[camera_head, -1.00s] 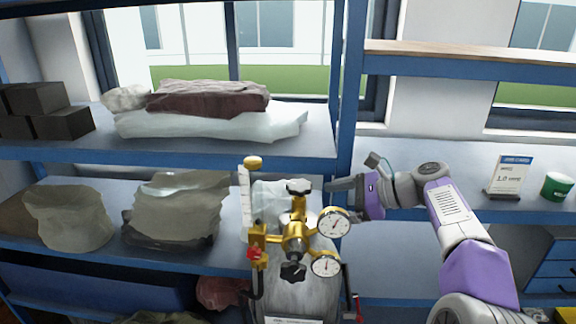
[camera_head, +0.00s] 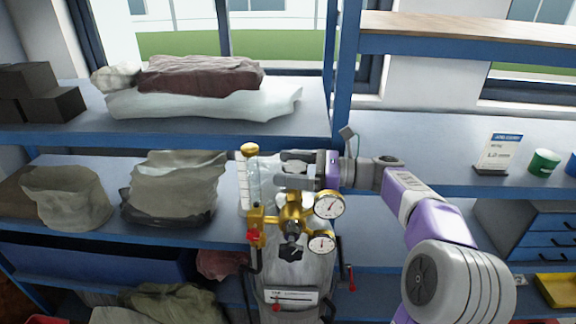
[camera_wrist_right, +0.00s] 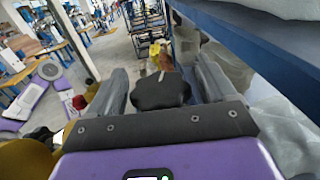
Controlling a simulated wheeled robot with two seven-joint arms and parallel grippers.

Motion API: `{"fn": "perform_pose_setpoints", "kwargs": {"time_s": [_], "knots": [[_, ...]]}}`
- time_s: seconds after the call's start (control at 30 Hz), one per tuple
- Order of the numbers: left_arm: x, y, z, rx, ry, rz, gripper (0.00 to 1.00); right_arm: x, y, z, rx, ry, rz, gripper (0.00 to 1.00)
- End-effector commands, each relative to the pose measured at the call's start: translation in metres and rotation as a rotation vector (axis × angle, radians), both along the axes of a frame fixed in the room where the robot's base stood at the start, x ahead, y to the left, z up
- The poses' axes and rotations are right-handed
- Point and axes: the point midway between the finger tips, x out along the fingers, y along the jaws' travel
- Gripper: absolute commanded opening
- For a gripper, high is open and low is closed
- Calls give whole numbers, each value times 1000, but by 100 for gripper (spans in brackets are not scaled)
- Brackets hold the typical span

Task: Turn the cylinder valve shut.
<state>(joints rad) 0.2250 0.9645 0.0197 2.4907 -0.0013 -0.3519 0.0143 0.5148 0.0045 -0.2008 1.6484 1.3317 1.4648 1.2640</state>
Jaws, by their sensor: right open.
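The grey gas cylinder (camera_head: 308,268) stands upright before the shelves, with a brass valve and regulator (camera_head: 291,213) on top and two round white gauges, the upper one (camera_head: 329,205) beside my right gripper. My right gripper (camera_head: 296,170) reaches in from the right at the valve's top. In the right wrist view the black valve handwheel (camera_wrist_right: 160,91) sits between the two open fingers of the right gripper (camera_wrist_right: 161,82), with gaps visible at both sides. In the head view the fingers mostly hide this handwheel. A second black knob (camera_head: 291,252) shows lower on the regulator. My left gripper is out of view.
A flowmeter tube (camera_head: 244,185) with a brass cap stands just left of the valve. Shelves behind hold wrapped bundles (camera_head: 200,75) and grey sacks (camera_head: 175,185). A blue post (camera_head: 347,110) rises close behind my gripper. A sign (camera_head: 497,153) and green tin (camera_head: 543,162) stand at right.

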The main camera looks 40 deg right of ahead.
Motion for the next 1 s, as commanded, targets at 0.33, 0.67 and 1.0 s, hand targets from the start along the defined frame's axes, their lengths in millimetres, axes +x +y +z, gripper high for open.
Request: {"fn": "perform_pose_setpoints", "kwargs": {"time_s": [0.33,0.67,1.0], "knots": [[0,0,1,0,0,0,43,3,4,0,-1,0,0,82],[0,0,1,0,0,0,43,3,3,0,-1,0,0,32],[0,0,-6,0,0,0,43,4,3,0,-3,-5,-135,29]]}}
